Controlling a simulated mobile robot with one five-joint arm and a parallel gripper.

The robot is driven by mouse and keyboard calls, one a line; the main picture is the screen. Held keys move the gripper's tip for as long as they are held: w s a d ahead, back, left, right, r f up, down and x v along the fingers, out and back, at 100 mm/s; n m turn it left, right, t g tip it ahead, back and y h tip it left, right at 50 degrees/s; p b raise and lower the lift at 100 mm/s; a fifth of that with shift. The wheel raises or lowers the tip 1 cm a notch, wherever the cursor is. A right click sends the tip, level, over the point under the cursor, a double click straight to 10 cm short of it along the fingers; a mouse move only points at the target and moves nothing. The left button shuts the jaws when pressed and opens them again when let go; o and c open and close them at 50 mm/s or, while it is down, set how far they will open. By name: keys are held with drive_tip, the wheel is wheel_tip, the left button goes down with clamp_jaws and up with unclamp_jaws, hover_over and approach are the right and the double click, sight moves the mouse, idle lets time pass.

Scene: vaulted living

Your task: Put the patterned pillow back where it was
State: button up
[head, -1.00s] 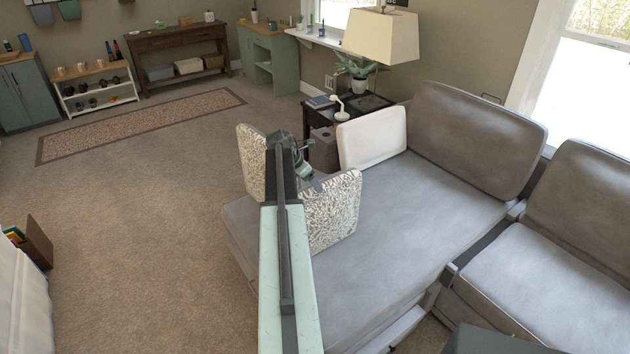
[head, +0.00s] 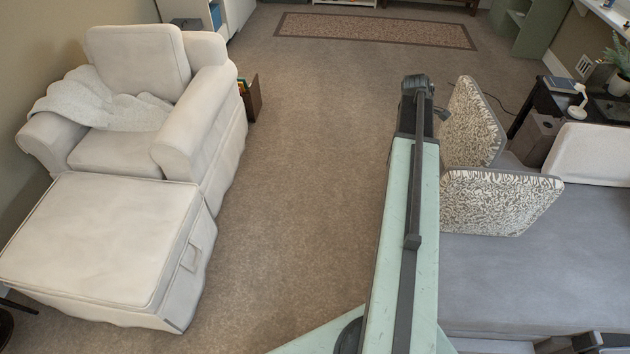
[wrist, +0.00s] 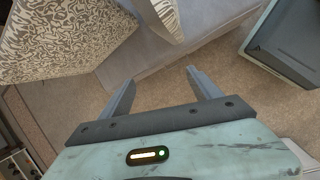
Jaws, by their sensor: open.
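Two pillows with a cream and grey leafy pattern stand on the left end of the grey sofa (head: 590,265). The far patterned pillow (head: 474,122) leans upright, and the near patterned pillow (head: 498,205) stands in front of it, overlapping it in view. In the wrist view, one patterned pillow (wrist: 60,38) fills the upper left and part of a second (wrist: 156,14) shows at the top. My gripper (wrist: 160,77) is open and empty, with carpet between its fingers, apart from both pillows. In the head view, my arm mostly hides it, left of the pillows.
A white armchair (head: 130,45) with a throw and a white ottoman (head: 110,245) stand at left. Open carpet (head: 290,160) lies between them and my arm. A white pillow (head: 590,152) and a dark side table (head: 540,100) with a small lamp are at right.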

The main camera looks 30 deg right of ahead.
drive_tip(key=w+a+f+m+t+y, duration=0.15)
drive_tip(key=w+a, duration=0.25)
drive_tip(key=a, duration=1.1)
drive_tip(key=w+a+m+y, duration=0.1)
drive_tip(key=w+a+m, duration=0.25)
drive_tip(key=a, duration=1.25)
drive_tip(key=s+a+m+y, duration=0.1)
drive_tip(key=s+a+m, duration=0.1)
drive_tip(key=a, duration=1.7)
drive_tip(key=shift+s+a+m, duration=0.25)
drive_tip(key=shift+s+m, duration=0.15)
drive_tip(key=shift+o, duration=0.6)
drive_tip(key=shift+a+g+y, duration=0.2)
drive_tip(key=shift+g+y, duration=0.05)
